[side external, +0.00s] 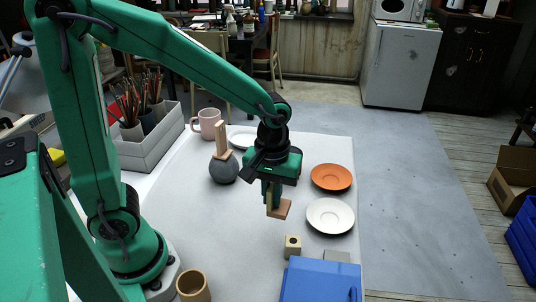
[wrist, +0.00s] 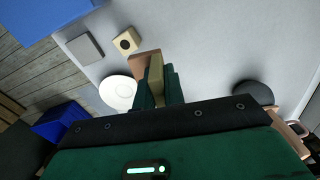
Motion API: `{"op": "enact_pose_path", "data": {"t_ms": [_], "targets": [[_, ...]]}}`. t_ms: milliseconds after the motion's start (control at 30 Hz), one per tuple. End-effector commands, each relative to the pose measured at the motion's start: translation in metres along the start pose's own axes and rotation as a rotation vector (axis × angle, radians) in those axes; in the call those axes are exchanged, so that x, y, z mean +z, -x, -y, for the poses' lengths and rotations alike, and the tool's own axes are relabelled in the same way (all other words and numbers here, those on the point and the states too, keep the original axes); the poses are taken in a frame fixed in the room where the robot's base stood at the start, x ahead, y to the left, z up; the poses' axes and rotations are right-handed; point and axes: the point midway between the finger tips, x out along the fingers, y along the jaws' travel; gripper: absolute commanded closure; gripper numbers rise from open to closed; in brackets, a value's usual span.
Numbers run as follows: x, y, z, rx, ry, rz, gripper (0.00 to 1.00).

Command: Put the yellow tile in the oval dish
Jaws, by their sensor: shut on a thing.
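My gripper (side external: 271,197) points down over the middle of the pale mat, its jaws shut on the yellow tile (wrist: 155,75), a narrow tan-yellow slab. The tile also shows in the side view (side external: 268,199). A flat brown piece (side external: 280,208) sits at the fingertips, and in the wrist view (wrist: 143,59) just beyond the tile; I cannot tell whether it is touching the tile. A white dish (side external: 237,134) lies behind my gripper, partly hidden, so its shape is unclear. A white saucer (side external: 330,216) and an orange one (side external: 331,177) lie right of my gripper.
A dark round pot (side external: 223,168) with a tan wooden piece (side external: 221,140) is left of my gripper. A pink mug (side external: 207,124) stands behind it. A holed cube (side external: 293,245), grey block (side external: 337,256) and blue box (side external: 320,280) are in front. A tan cup (side external: 193,286) stands front left.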

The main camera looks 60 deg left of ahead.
Motion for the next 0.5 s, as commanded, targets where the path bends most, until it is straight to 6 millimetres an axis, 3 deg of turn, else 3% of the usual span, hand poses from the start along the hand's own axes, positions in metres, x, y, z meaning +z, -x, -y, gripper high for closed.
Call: {"op": "enact_pose_path", "data": {"t_ms": [267, 500], "targets": [[-0.009, 0.001, -0.001, 0.001, 0.027, -0.001, 1.00], [-0.049, 0.006, -0.003, 0.000, 0.143, 0.000, 1.00]]}}
